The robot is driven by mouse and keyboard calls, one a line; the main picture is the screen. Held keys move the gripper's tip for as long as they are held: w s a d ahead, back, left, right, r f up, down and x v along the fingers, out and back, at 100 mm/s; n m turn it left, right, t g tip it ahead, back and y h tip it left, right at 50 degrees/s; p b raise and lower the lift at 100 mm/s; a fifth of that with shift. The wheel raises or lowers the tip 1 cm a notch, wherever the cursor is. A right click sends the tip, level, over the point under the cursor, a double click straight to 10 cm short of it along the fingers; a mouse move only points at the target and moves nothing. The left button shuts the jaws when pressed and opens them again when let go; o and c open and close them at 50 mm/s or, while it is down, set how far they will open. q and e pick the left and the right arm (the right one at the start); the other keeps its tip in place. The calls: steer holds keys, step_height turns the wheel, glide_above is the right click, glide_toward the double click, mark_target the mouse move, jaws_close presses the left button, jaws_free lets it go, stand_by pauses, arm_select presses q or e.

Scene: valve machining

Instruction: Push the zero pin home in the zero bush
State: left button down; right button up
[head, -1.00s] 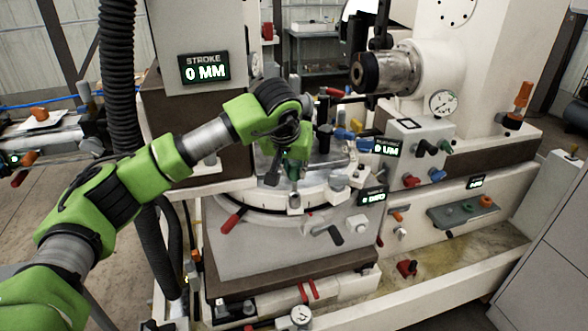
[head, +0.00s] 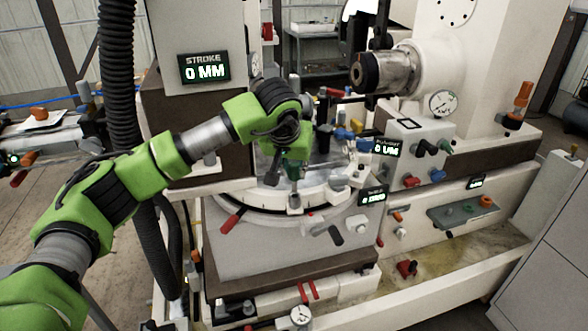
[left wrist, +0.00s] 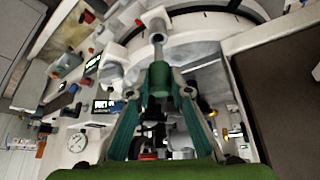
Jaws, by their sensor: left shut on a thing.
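My left gripper (left wrist: 157,88) is shut on the green head of the zero pin (left wrist: 158,78). The pin's grey shank runs away from the fingers towards a pale, round-ended bush, which looks like the zero bush (left wrist: 155,17), at the rim of the round table. The shank's end overlaps the bush in the left wrist view; how deep it sits cannot be told. In the head view my left gripper (head: 294,168) is above the table's front rim, just behind a small grey upright part (head: 295,202). The pin is mostly hidden there. My right gripper is not in view.
The round table (head: 262,200) has a red-handled lever (head: 232,221) at its front left. A grey spindle (head: 390,70) projects above and to the right. A control box (head: 408,150) with knobs and displays stands right of the table.

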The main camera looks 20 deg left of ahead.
mark_target(293, 182)
arm_select(q)
steer(key=shift+f+b, duration=1.6)
steer(key=shift+f, duration=0.7)
steer(key=c, duration=1.8)
jaws_free()
steer(key=shift+o, duration=0.2)
steer(key=shift+r, duration=0.15)
steer(key=v, duration=1.1)
steer(key=shift+s+r, duration=0.25)
steer(key=shift+r, duration=0.1)
